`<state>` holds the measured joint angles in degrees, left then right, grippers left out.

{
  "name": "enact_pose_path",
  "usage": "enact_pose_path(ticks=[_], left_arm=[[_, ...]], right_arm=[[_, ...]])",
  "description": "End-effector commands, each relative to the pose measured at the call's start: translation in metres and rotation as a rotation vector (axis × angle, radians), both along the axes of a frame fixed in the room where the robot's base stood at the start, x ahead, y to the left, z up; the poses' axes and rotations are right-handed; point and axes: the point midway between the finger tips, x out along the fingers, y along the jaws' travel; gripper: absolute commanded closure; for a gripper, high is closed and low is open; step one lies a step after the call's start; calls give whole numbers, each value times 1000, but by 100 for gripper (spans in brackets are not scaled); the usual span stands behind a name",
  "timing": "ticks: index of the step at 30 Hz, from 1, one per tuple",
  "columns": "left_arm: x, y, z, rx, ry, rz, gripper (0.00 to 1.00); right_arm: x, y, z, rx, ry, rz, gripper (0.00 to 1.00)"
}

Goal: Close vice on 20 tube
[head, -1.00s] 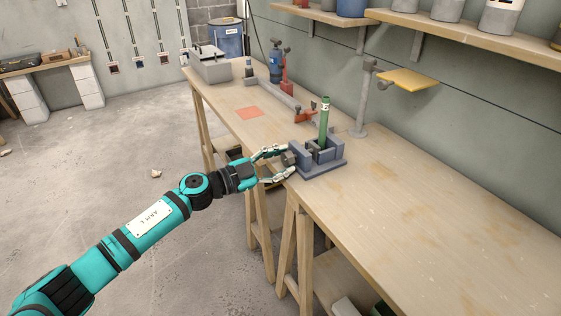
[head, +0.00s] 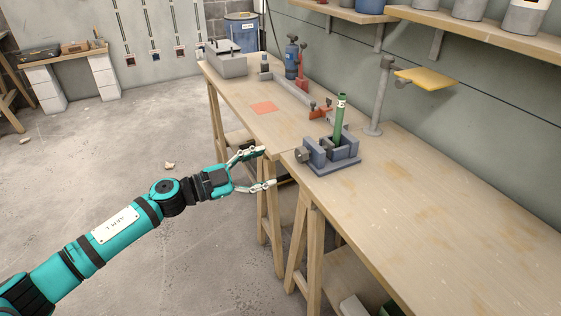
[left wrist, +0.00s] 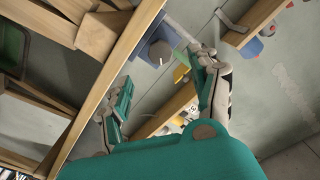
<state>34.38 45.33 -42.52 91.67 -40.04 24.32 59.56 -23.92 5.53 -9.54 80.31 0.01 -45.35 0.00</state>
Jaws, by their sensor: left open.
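The grey-blue vice (head: 330,157) sits at the workbench's front edge in the head view. A green tube (head: 339,117) with a white label stands upright, slightly tilted, between its jaws; I cannot tell whether the jaws touch it. The vice's dark screw knob (head: 302,155) faces my left gripper (head: 268,168), which is open and empty, a short gap away to the left. In the left wrist view the vice (left wrist: 149,28) and its round knob (left wrist: 159,52) lie beyond the open fingers (left wrist: 165,92). My right gripper is not in view.
The wooden workbench (head: 430,215) is mostly clear to the right of the vice. An orange square (head: 264,108) and a red-ended clamp rail lie behind it. A grey post with a yellow plate (head: 427,78) stands near the wall.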

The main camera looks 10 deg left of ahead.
Motion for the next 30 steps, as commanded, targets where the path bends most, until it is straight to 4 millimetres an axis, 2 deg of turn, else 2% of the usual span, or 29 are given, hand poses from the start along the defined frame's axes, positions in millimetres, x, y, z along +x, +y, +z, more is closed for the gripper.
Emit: enact_pose_path(ticks=[3,6,17,20,22,23,26,28,29,30], left_arm=[[-10,15,-1,0,1,2,38],[-15,21,0,1,-1,1,38],[-17,23,0,-1,-1,0,38],[-14,23,-7,-20,8,28,38],[-8,25,-24,-57,27,96,38],[-5,27,-36,-77,42,141,38],[2,44,-103,-137,150,377,38],[-12,64,-181,-139,300,588,38],[-24,73,-216,-123,373,672,38],[-46,83,-260,-96,475,768,38]], right_arm=[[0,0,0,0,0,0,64],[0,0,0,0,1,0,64],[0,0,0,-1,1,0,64],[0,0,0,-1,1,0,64],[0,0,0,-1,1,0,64],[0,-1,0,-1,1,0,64],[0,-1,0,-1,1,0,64],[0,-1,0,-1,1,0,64],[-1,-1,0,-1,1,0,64],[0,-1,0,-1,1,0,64]])
